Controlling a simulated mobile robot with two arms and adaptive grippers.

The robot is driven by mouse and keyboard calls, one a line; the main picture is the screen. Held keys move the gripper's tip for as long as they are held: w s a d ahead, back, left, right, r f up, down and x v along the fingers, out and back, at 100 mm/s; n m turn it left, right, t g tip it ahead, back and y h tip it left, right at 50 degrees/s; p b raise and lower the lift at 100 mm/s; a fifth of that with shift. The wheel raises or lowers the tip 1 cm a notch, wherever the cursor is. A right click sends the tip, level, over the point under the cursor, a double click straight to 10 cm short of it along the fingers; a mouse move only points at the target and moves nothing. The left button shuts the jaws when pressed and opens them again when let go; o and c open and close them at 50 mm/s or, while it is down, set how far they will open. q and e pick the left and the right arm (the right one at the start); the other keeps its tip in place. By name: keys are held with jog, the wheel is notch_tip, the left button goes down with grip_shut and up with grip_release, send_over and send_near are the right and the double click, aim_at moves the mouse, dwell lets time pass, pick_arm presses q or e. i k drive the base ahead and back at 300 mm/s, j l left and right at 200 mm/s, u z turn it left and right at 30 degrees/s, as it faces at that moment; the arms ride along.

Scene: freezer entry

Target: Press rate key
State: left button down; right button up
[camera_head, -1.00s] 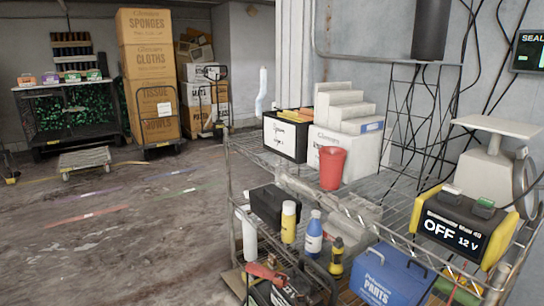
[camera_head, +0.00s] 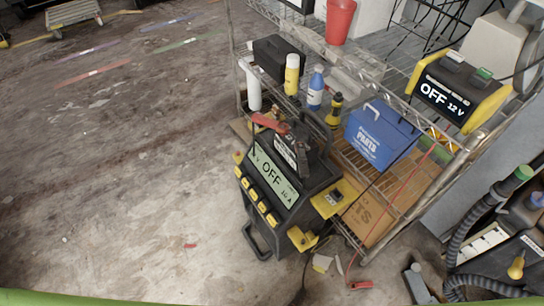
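A black wheeled charger (camera_head: 283,215) stands on the floor beside the wire shelf. Its tilted screen (camera_head: 273,177) reads OFF and what looks like 10 A. A column of several yellow keys (camera_head: 263,207) runs along the left of the screen; their labels are too small to read, so I cannot tell which is the rate key. Neither of my grippers is in view.
The wire shelf (camera_head: 395,215) holds a blue parts box (camera_head: 377,138), bottles, a black case (camera_head: 279,56) and a red cup (camera_head: 340,20). A red cable runs to a clamp (camera_head: 360,285) on the floor. Black hoses and equipment (camera_head: 500,262) stand at the right.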

aim_at(246, 182)
jog(key=j+z, duration=0.2)
jog(key=j, duration=0.2)
jog(key=k+j+z, duration=0.1)
jog(key=j+z, duration=0.15)
jog(key=k+j+z, duration=0.2)
jog(key=j, duration=0.3)
jog(key=j+z, duration=0.2)
jog(key=j, duration=0.2)
